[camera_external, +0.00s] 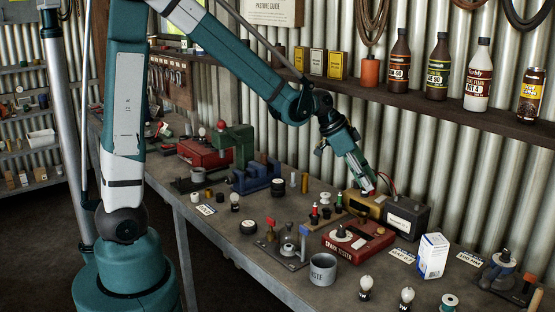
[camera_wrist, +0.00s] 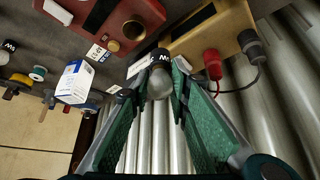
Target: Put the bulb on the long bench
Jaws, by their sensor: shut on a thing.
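My gripper (camera_wrist: 160,78) is shut on a bulb (camera_wrist: 159,82), which has a clear glass globe and a dark cap with a white mark. In the external view my gripper (camera_external: 367,182) is over the back right of the long bench (camera_external: 325,297), beside the yellow meter box. The held bulb cannot be made out there. Whether it touches anything below is unclear. Other bulbs stand on the bench: two at the front (camera_external: 366,287) (camera_external: 407,298) and one farther left (camera_external: 235,201).
The yellow box (camera_external: 364,205) and a dark meter (camera_external: 406,216) stand close to my gripper. The red spark tester (camera_external: 358,243), a white carton (camera_external: 432,256) and a grey mug (camera_external: 323,270) are in front. A bottle shelf (camera_external: 470,122) runs above. Bare bench shows along the front edge.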

